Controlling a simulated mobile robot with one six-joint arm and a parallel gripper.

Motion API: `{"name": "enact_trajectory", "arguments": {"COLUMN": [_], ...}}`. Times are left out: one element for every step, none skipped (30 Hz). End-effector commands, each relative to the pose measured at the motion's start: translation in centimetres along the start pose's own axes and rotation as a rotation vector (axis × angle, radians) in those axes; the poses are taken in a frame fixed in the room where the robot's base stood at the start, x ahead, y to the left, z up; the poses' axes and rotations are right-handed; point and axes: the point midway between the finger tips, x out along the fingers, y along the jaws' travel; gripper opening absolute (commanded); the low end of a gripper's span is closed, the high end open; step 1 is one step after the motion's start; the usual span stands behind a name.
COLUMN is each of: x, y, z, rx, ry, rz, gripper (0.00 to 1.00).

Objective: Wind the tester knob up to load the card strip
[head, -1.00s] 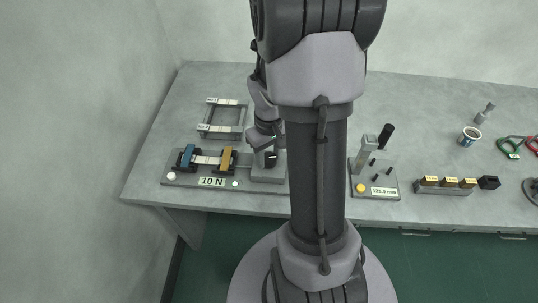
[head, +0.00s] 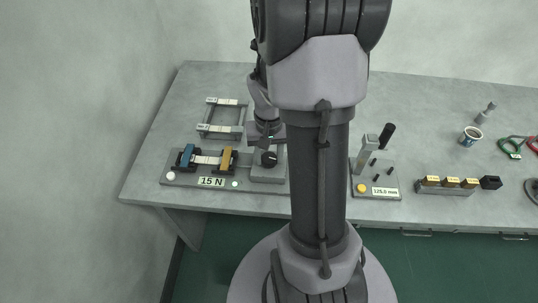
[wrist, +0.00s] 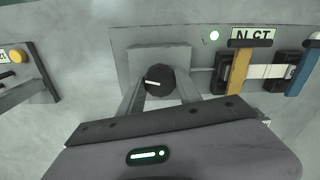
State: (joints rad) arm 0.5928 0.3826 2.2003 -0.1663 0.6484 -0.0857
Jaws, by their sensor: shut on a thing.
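The black tester knob (head: 269,159) sits on a grey block at the tester's right end. In the wrist view the knob (wrist: 160,84) shows a white pointer mark facing left. My gripper (wrist: 160,92) is shut on the knob, one finger on each side. In the head view my arm partly hides the gripper.
A grey frame (head: 223,134) with card strips stands behind the tester. A gauge stand (head: 373,193) reading 125.0 mm is right of my arm. Further right are a rack of small blocks (head: 445,190) and a cup (head: 470,136). Bare bench lies behind the gauge stand.

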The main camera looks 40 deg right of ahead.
Motion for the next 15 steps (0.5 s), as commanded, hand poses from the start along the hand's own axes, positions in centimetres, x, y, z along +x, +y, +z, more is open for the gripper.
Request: {"name": "enact_trajectory", "arguments": {"x": [-0.01,-0.01,-0.01,-0.02,-0.02,-0.02,-0.02,-0.02,-0.02,-0.02,-0.02,-0.02,-0.02,-0.02,-0.02], "y": [0.0,0.0,0.0,0.0,0.0,0.0,0.0,0.0,0.0,0.0,0.0,0.0,0.0,0.0,0.0], "z": [-0.02,-0.02,-0.02,-0.02,-0.02,-0.02,-0.03,-0.03,-0.03,-0.03,-0.03,-0.03,-0.03,-0.03,-0.02], "rx": [0.002,0.004,0.004,0.005,0.005,0.005,0.004,0.004,0.004,0.004,0.004,0.004,0.004,0.004,0.004], "ry": [0.001,0.001,0.001,0.001,0.001,0.001,0.001,0.001,0.001,0.001,0.001,0.001,0.001,0.001,0.001], "rz": [0.0,0.0,0.0,0.0,0.0,0.0,0.0,0.0,0.0,0.0,0.0,0.0,0.0,0.0,0.0], "gripper": [0.0,0.0,0.0,0.0,0.0,0.0,0.0,0.0,0.0,0.0,0.0,0.45,0.51,0.56,0.63]}}
